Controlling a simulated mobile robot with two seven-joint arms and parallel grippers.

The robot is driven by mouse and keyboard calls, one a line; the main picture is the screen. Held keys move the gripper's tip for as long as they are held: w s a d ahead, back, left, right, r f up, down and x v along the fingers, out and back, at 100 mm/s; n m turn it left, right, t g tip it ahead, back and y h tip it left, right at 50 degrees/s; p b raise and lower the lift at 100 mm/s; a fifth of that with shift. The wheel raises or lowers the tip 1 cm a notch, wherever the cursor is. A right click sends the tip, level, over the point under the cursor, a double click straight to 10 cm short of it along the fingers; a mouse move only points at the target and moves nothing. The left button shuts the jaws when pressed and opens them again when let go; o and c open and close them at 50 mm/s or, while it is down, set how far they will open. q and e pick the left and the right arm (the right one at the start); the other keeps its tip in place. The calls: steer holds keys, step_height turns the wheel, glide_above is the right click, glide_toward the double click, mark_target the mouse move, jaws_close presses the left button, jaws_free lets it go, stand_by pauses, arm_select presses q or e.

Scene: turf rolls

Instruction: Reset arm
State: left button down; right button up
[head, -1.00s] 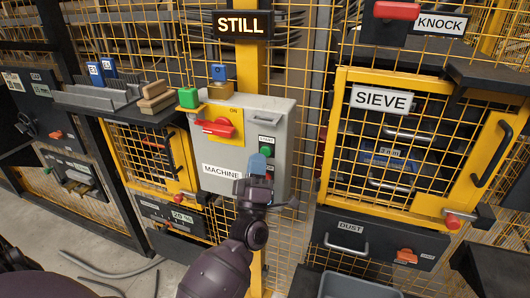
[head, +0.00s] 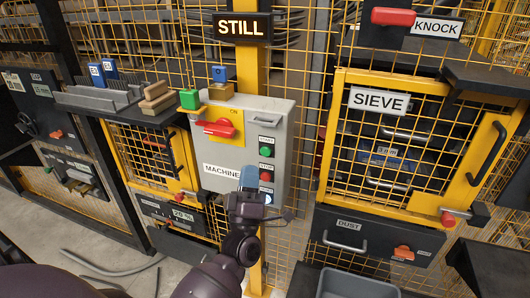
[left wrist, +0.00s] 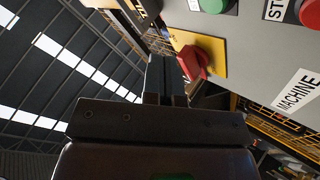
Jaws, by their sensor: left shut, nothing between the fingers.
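My left gripper (head: 249,180) is in front of the grey machine control box (head: 276,110), low and just below its green start button (head: 266,152). Its fingers are together and hold nothing. In the left wrist view the shut fingers (left wrist: 165,80) point up towards the box. A red switch handle (head: 222,127) on a yellow plate shows on the box, and it also shows in the left wrist view (left wrist: 192,62). I cannot tell whether the fingers touch the box. My right gripper is not in view.
A yellow-framed sieve door (head: 335,150) stands to the right, with a dust drawer (head: 375,242) below it. A red knock handle (head: 393,17) is above. A grey bin (head: 355,284) sits at the bottom. A lit sign (head: 242,27) reads STILL.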

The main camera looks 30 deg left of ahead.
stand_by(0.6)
arm_select(q)
steer(key=w+d+f+m+g+h, duration=0.1)
steer(key=w+d+f+m+h, duration=0.25)
steer(key=m+h, duration=0.6)
steer(key=s+d+f+m+g+h, duration=0.1)
steer(key=s+f+m+g, duration=0.15)
steer(key=f, duration=0.35)
steer(key=s+d+f+m+g+h, duration=0.2)
steer(key=f+m+g, duration=0.1)
steer(key=f+m, duration=0.15)
steer(key=s+a+f+m+g+y, duration=0.1)
steer(key=s+f+g, duration=0.5)
steer(key=s+f, duration=0.9)
steer(key=s+a+m, duration=0.1)
steer(key=s, duration=0.2)
steer(key=shift+f+g, duration=0.15)
steer(key=shift+g, duration=0.2)
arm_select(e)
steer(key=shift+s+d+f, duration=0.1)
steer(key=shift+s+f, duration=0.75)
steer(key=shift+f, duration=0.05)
arm_select(q)
steer(key=shift+w, duration=0.1)
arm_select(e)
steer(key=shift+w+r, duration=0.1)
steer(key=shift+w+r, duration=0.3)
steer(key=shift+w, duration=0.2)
